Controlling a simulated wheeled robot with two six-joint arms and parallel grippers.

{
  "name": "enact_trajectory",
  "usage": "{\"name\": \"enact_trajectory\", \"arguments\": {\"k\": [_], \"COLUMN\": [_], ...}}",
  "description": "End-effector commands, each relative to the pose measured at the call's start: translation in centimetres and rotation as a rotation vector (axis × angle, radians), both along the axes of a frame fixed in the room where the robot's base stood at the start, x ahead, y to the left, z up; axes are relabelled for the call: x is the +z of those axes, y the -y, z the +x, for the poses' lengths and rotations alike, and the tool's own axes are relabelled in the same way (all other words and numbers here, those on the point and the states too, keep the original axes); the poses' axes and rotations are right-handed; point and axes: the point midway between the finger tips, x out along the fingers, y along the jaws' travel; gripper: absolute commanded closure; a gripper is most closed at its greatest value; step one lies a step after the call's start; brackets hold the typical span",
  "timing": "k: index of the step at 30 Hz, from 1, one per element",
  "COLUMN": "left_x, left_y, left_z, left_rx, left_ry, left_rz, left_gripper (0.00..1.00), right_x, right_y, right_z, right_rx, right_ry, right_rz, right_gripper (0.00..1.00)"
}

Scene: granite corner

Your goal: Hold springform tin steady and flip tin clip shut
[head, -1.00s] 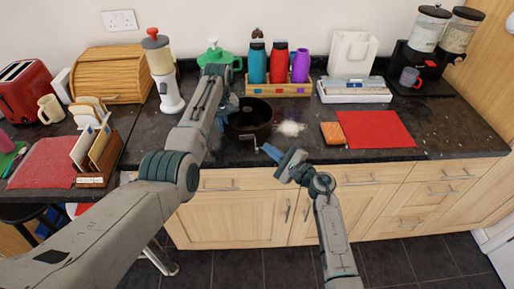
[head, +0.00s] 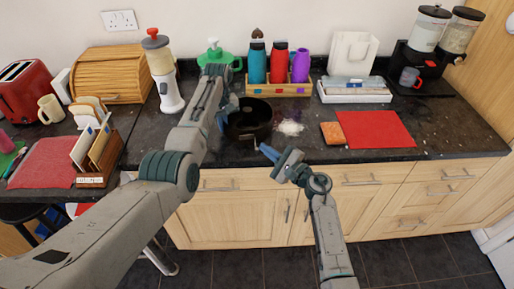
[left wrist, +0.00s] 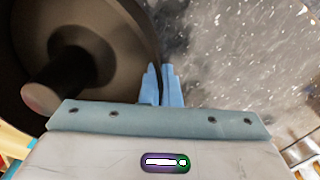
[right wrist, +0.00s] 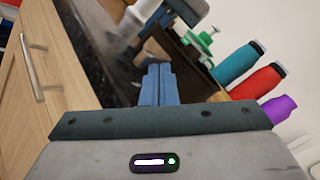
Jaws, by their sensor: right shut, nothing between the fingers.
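The dark round springform tin (head: 262,118) stands on the counter near its front edge. In the left wrist view its dark inside (left wrist: 110,30) fills the upper left, and in the right wrist view its wall (right wrist: 188,52) is partly hidden. My left gripper (head: 222,122) is at the tin's left side; its fingers (left wrist: 161,85) look closed on the tin's rim. My right gripper (head: 266,152) is shut and empty, in front of and below the tin, apart from it. Its fingertips (right wrist: 158,82) point toward the tin.
Behind stands a wooden rack (head: 278,89) with teal, red and purple bottles. An orange square (head: 332,133) and red mat (head: 376,130) lie to the right. Cabinet fronts (head: 235,210) drop below the counter edge.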

Motion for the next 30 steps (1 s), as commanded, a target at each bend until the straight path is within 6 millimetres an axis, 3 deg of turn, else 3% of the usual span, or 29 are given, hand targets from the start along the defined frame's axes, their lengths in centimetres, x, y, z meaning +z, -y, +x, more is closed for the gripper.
{"name": "enact_trajectory", "arguments": {"k": [30], "left_x": [0.0], "left_y": [0.0], "left_z": [0.0], "left_rx": [0.0], "left_ry": [0.0], "left_rz": [0.0], "left_gripper": [1.0], "right_x": [0.0], "right_y": [-1.2], "right_z": [0.0], "right_rx": [0.0], "right_ry": [0.0], "right_rz": [0.0], "right_gripper": [1.0]}}
